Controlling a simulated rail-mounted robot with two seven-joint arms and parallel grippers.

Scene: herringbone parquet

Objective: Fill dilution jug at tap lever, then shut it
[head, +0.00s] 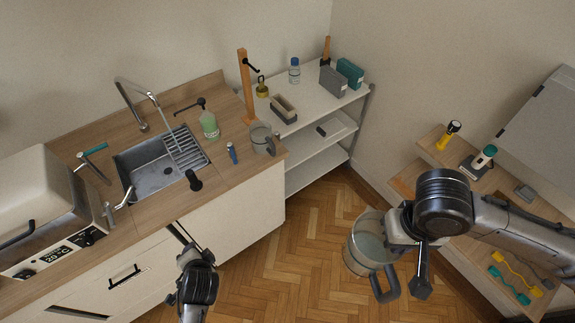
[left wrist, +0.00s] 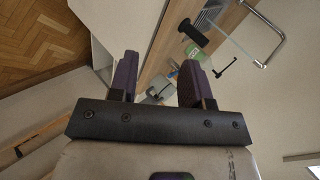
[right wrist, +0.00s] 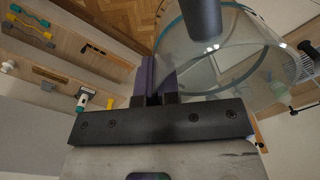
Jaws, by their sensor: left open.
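A clear jug (head: 366,246) with a dark handle hangs over the floor at right in the head view. My right gripper (head: 398,232) is shut on its wall, beside the handle; the glass also fills the top of the right wrist view (right wrist: 235,60). I cannot tell its fill level. The sink (head: 150,178) has an arched metal tap (head: 128,100) behind it. A dark-knobbed lever (head: 194,180) stands at the sink's front edge and shows in the left wrist view (left wrist: 194,33). My left gripper (head: 178,232) is open and empty in front of the counter, below the lever.
A white shelf unit (head: 305,118) stands behind. Wooden shelves (head: 440,160) with tools line the right wall. Open parquet (head: 290,235) lies between.

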